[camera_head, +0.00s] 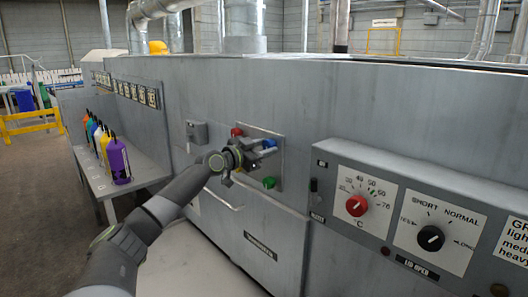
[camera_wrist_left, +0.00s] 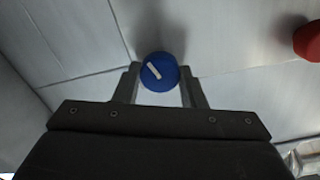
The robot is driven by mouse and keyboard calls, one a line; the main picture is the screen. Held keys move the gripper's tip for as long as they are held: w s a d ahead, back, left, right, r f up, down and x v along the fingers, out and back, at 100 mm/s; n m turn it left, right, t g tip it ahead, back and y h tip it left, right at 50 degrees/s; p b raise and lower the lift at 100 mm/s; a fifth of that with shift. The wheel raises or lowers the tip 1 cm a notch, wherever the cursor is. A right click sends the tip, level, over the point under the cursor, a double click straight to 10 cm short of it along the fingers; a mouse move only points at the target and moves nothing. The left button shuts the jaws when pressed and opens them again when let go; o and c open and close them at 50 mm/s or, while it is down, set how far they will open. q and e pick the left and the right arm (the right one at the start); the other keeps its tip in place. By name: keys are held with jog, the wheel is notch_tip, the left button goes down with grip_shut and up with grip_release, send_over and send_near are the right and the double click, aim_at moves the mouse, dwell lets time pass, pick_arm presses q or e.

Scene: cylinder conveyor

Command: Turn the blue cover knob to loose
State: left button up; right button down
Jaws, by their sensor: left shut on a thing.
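The blue cover knob (camera_wrist_left: 159,72) is round with a white pointer mark, which lies diagonally from upper left to lower right in the left wrist view. My left gripper (camera_wrist_left: 160,88) is shut on it, one finger on each side. In the head view the left gripper (camera_head: 262,151) reaches the panel on the grey machine, and the blue knob (camera_head: 270,143) shows partly beside its fingers. My right gripper is not in view.
A red knob (camera_head: 237,132) sits above left and a green knob (camera_head: 269,182) below on the same panel. A handle rail (camera_head: 225,200) runs below. A dial panel (camera_head: 400,215) stands at right. Several coloured bottles (camera_head: 118,160) stand on a side table.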

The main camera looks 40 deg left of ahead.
pick_arm(q)
jog(key=n, duration=0.2)
jog(key=shift+n, duration=0.4)
jog(key=n, duration=0.3)
jog(key=shift+r+n, duration=0.15)
jog(key=shift+n, duration=0.15)
jog(key=n+p, duration=0.1)
jog(key=n, duration=0.2)
jog(key=shift+n, duration=0.3)
jog(key=n+p, duration=0.1)
jog(key=n, duration=0.3)
jog(key=shift+r+n+p, duration=0.1)
jog(key=shift+n+p, duration=0.2)
jog(key=shift+p, duration=0.1)
jog(key=n+p, duration=0.2)
jog(key=n, duration=0.2)
jog(key=shift+n, duration=0.3)
jog(key=n+p, duration=0.2)
jog(key=n, duration=0.1)
jog(key=shift+a+n, duration=0.1)
jog(key=shift+n, duration=0.2)
jog(key=n+p, duration=0.2)
jog(key=n, duration=0.2)
jog(key=shift+p, duration=0.3)
jog(key=shift+n+p, duration=0.75)
jog(key=shift+n, duration=1.05)
jog(key=shift+f+n, duration=0.2)
jog(key=shift+n, duration=0.1)
